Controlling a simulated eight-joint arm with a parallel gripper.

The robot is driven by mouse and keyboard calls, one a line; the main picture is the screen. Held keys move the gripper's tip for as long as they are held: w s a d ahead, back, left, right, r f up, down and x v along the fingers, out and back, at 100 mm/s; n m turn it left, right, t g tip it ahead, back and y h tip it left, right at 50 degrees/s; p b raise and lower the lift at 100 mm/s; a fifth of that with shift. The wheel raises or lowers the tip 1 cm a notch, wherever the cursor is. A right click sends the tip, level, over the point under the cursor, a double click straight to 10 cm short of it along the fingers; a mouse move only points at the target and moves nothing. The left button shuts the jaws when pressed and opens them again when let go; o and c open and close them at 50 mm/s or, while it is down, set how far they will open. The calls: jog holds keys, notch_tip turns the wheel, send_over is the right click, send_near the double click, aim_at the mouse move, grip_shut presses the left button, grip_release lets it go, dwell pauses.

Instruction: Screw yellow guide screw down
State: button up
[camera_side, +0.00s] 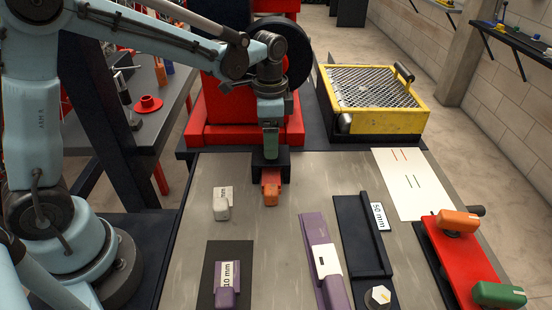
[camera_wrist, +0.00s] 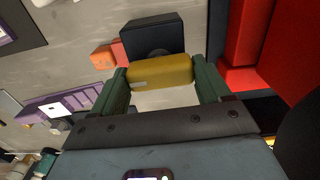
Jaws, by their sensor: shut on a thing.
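The yellow guide screw (camera_wrist: 165,70) shows in the wrist view as a yellow bar-shaped head between the two green fingers of my gripper (camera_wrist: 162,78). The fingers touch its two ends, so my gripper is shut on it. A black block (camera_wrist: 150,25) with a dark round part lies right behind the screw head. Whether the screw is seated in the block cannot be told. In the side view my gripper (camera_side: 271,143) points down at the dark block (camera_side: 284,163) at the far edge of the table. The yellow screw is hidden there.
An orange-red piece (camera_side: 271,187) sticks out in front of the block. Purple gauge parts (camera_side: 318,258), a dark rail (camera_side: 357,235) and a white-grey piece (camera_side: 221,209) lie on the table. A red fixture (camera_side: 460,262) stands right. A yellow mesh-topped box (camera_side: 377,100) stands behind.

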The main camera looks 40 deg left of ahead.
jog(key=shift+w+f, duration=0.1)
jog(key=shift+f, duration=0.05)
jog(key=o, duration=1)
notch_tip(320, 180, up, 12)
jog(key=shift+r, duration=0.1)
dwell(0.3)
jog(key=s+a+f+n+t, duration=0.1)
jog(key=s+f+n+t, duration=0.1)
jog(key=s+n, duration=0.1)
jog(key=s+f+n+t, duration=0.2)
jog(key=s+n, duration=0.1)
jog(key=s, duration=0.2)
jog(key=s+a+f+n+t, duration=0.1)
jog(key=s+f+n+t, duration=0.1)
jog(key=s+t, duration=0.1)
jog(key=shift+s+a+n, duration=0.35)
jog(key=shift+s+n, duration=0.05)
jog(key=shift+s, duration=0.3)
